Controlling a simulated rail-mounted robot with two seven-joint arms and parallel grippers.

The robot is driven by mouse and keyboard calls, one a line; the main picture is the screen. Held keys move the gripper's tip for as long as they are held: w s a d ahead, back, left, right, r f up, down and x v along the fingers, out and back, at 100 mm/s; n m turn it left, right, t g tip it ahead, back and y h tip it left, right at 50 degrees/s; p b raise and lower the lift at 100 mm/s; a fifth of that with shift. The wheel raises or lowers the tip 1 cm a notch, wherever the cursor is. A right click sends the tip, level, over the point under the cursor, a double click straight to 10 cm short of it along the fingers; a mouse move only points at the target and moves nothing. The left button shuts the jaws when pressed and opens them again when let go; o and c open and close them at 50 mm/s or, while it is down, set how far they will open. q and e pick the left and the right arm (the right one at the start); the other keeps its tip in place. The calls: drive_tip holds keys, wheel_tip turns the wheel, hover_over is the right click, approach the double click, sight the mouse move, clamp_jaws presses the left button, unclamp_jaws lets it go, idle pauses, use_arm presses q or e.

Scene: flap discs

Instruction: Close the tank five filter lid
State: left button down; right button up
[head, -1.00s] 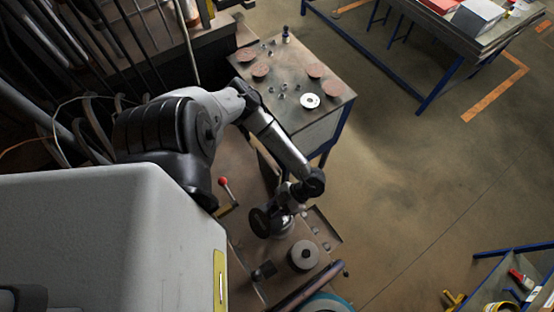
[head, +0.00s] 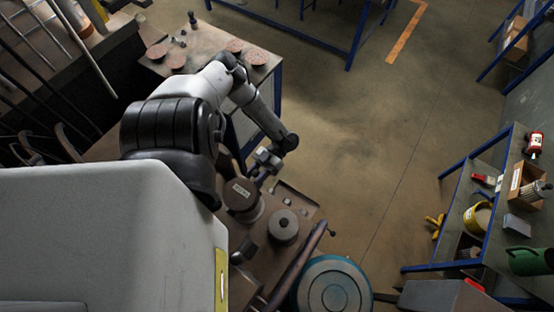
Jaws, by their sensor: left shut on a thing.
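A round brown filter housing with a pale label on its top (head: 242,195), which looks like the tank five filter lid, sits on the brown machine top in the lower middle of the head view. The label is too small to read. My left gripper (head: 259,179) comes down from the upper right and is shut at the upper right edge of this lid. The fingertips are small and partly hidden, so the exact grip is unclear. The lid appears to lie nearly flat. My right gripper is not in view.
A round grey part with a central knob (head: 283,225) stands just right of the lid. A dark pipe (head: 290,262) and a teal-rimmed round drum (head: 333,289) lie in front. A table with flap discs (head: 158,51) stands behind. Open floor is to the right.

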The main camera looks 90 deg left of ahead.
use_arm(q)
drive_tip(key=shift+a+f+b, duration=0.2)
drive_tip(key=shift+f+b, duration=0.45)
drive_tip(key=shift+f, duration=0.3)
